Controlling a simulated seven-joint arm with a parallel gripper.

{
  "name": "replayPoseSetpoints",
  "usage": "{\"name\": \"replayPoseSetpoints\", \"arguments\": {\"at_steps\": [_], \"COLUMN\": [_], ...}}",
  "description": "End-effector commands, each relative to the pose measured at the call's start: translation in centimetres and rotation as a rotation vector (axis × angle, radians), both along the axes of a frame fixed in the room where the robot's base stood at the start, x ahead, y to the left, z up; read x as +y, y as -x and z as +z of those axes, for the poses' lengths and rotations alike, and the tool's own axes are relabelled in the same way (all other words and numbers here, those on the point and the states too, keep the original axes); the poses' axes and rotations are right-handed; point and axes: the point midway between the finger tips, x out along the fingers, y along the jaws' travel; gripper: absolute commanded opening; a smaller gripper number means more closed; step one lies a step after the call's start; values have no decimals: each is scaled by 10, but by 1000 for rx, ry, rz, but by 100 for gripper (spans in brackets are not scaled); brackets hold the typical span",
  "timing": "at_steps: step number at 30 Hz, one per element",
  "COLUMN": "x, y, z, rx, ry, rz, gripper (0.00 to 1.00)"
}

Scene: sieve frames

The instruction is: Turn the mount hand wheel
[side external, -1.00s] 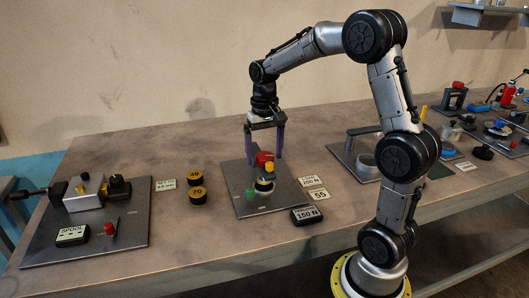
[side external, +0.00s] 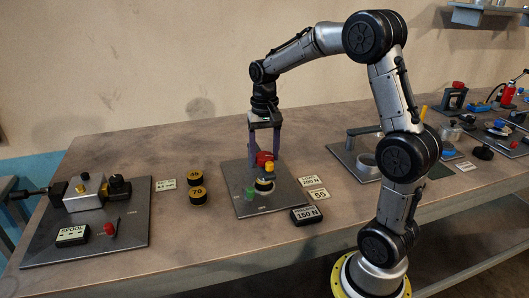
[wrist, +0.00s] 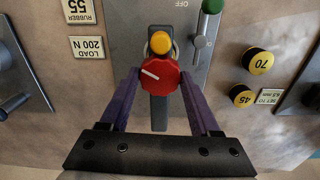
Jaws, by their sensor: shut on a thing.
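The red hand wheel (wrist: 158,76) has a white pointer line that aims to the left and slightly up in the wrist view. It also shows in the side view (side external: 264,157), on the grey mount plate (side external: 240,196). My gripper (wrist: 160,74) is shut on the wheel, with one purple finger against each side. In the side view my gripper (side external: 265,155) points straight down over the plate. A yellow knob (wrist: 160,42) stands beside the wheel. A dark bar (wrist: 158,112) runs below the wheel, between the fingers.
A green knob (wrist: 212,6) stands near an OFF label on the plate. Black discs marked 45 (side external: 195,174) and 70 (side external: 197,193) lie left of the plate. Cards and a black 150 N block (side external: 306,215) lie to the right. A spool fixture (side external: 84,192) stands far left.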

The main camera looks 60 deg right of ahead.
Motion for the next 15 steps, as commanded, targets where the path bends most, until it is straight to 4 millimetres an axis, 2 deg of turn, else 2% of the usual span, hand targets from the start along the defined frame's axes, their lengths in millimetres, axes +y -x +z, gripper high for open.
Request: {"name": "replayPoseSetpoints", "arguments": {"at_steps": [5,6,9,10,15], "x": [0,0,0,0,0], "y": [0,0,0,0,0], "z": [1,1,1,1,0], "rx": [-1,-1,-1,-1,0], "ry": [1,1,1,1,0], "rz": [1,1,1,2,2], "gripper": [8,70,88,94,94]}}
